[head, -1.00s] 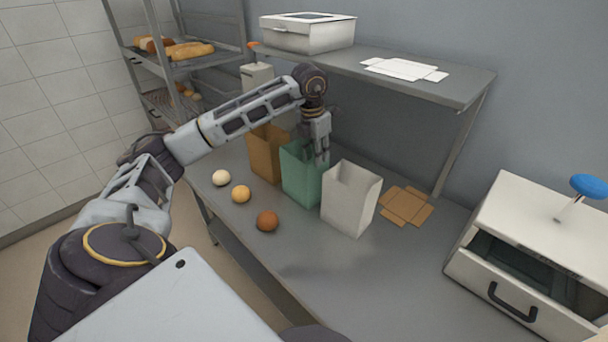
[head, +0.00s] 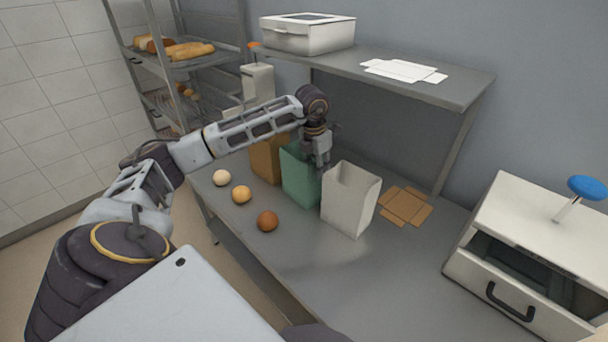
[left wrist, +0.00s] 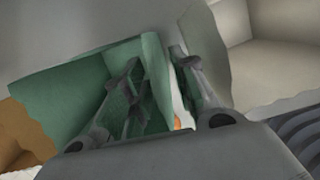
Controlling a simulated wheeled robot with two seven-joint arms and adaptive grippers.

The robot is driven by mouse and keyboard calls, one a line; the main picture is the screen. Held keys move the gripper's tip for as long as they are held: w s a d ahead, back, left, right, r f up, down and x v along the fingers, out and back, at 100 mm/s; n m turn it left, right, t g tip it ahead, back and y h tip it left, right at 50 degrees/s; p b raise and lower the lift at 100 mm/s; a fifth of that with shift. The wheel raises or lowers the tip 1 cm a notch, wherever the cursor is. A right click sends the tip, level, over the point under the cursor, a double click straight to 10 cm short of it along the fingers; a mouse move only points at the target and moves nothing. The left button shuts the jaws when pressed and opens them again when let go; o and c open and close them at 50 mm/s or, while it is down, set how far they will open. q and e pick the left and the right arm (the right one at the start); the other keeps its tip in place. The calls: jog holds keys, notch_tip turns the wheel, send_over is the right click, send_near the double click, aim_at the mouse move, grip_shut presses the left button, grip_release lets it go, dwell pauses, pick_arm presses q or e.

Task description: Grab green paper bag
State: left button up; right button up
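The green paper bag (head: 300,182) stands upright on the steel table between a brown bag and a white bag. My left gripper (head: 318,166) points down at the right side of its open top. In the left wrist view, the green bag (left wrist: 62,92) shows its open mouth, and one side wall runs between the two fingers of my left gripper (left wrist: 158,72). One finger is inside the bag and the other outside. The fingers are apart, with a gap beside the wall. The fingertips are partly hidden in the head view. My right gripper is not in view.
The white bag (head: 350,200) stands close on the right, the brown bag (head: 266,160) on the left. Several round buns lie in front. A flat brown carton (head: 405,206) lies behind right. A shelf (head: 440,88) overhangs the table's back. The front right tabletop is clear.

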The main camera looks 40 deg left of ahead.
pick_arm(q)
jog(key=shift+w+f+p, duration=0.15)
jog(key=shift+f, duration=0.75)
jog(key=shift+w+f+p, duration=0.15)
jog(key=shift+f, duration=0.75)
jog(key=shift+d+f, duration=0.1)
jog(key=shift+f, duration=0.15)
jog(key=shift+c, duration=0.3)
grip_shut()
